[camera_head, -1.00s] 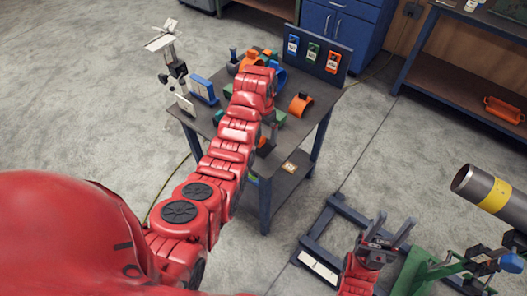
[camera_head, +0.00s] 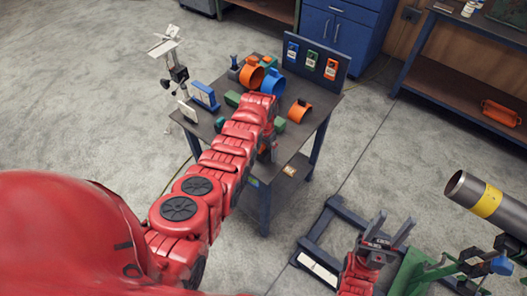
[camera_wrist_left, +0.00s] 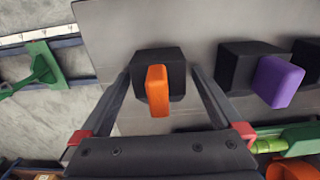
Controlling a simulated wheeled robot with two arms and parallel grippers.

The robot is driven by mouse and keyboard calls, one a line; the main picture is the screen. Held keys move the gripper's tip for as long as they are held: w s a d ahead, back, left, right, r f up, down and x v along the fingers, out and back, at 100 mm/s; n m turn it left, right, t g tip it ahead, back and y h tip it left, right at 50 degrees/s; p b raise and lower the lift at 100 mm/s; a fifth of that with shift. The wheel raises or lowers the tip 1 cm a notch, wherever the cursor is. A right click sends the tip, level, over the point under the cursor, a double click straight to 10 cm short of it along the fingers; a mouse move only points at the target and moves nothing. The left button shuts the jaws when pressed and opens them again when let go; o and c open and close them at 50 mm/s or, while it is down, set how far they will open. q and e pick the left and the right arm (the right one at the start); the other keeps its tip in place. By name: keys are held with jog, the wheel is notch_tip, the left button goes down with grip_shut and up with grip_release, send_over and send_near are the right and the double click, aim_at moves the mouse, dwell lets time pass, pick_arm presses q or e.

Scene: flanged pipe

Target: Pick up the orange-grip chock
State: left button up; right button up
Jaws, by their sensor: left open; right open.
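The orange-grip chock, a dark block (camera_wrist_left: 172,60) with an upright orange grip (camera_wrist_left: 157,90), sits on the grey table top in the left wrist view. My left gripper (camera_wrist_left: 160,76) is open, with one finger on each side of the chock, and the chock appears between them. I cannot tell whether the fingers touch it. In the head view my left arm (camera_head: 235,148) reaches over the table and hides the chock. My right gripper (camera_head: 388,230) is open and empty, low at the right, away from the table.
A purple-grip chock (camera_wrist_left: 278,80) stands right of the orange one, with another dark block at the edge. On the table (camera_head: 320,98) are an orange ring (camera_head: 251,76), a blue ring (camera_head: 273,81) and an orange clamp (camera_head: 299,111). A pipe (camera_head: 490,197) is at the right.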

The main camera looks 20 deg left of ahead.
pick_arm(q)
jog(key=shift+c, duration=0.3)
grip_shut()
jog(key=shift+r, duration=0.15)
